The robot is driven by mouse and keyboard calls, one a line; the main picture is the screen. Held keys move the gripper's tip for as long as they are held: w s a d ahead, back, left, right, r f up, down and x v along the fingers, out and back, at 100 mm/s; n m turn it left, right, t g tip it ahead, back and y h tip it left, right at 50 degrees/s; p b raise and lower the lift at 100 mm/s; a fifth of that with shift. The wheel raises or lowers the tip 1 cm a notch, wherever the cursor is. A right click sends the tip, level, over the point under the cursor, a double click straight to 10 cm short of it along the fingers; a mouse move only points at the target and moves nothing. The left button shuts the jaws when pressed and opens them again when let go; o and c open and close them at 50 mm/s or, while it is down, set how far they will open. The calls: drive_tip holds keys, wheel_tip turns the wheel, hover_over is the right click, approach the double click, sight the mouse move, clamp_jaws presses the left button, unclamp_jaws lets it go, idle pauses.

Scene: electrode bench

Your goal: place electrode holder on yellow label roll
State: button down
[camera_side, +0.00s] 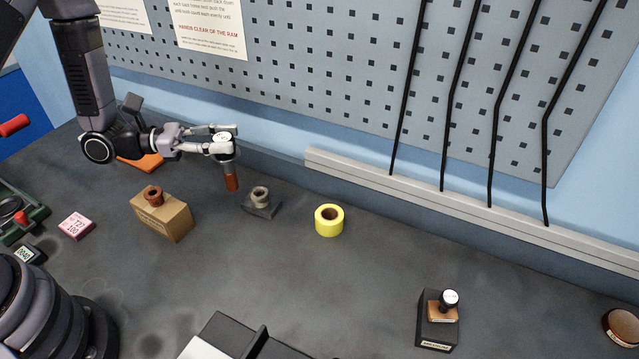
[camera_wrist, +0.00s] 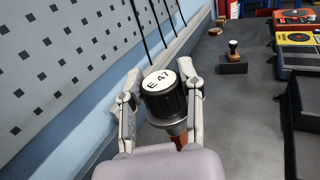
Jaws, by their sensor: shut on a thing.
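My gripper (camera_side: 222,137) is shut on the electrode holder. The electrode holder (camera_wrist: 161,94) has a dark body and a white cap marked "E 47" in the wrist view. In the side view its copper-coloured lower end (camera_side: 231,182) points down, slightly tilted, above the bench. The yellow label roll (camera_side: 329,224) lies flat on the bench with its brown-lined hole facing up, to the right of and nearer the camera than the holder. The holder is apart from it. I cannot make out the yellow roll in the wrist view.
A dark block with a grey ring (camera_side: 261,198) stands between the holder and the roll. A cardboard-coloured box (camera_side: 164,218) with a copper piece is at left. A dark stand with a black-knobbed piece (camera_side: 438,318) is front right. A pegboard wall (camera_side: 330,60) rises behind.

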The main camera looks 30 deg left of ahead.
drive_tip(key=d+r+m+g+h, duration=0.1)
drive_tip(key=d+g, duration=0.1)
drive_tip(key=d, duration=0.5)
drive_tip(key=w+d+f, duration=0.6)
drive_tip(key=w+f, duration=0.5)
drive_tip(key=f, duration=0.1)
drive_tip(key=shift+d+f, duration=0.2)
drive_tip(key=shift+d, duration=0.15)
drive_tip(key=shift+f, duration=0.15)
drive_tip(key=c, duration=0.7)
unclamp_jaws()
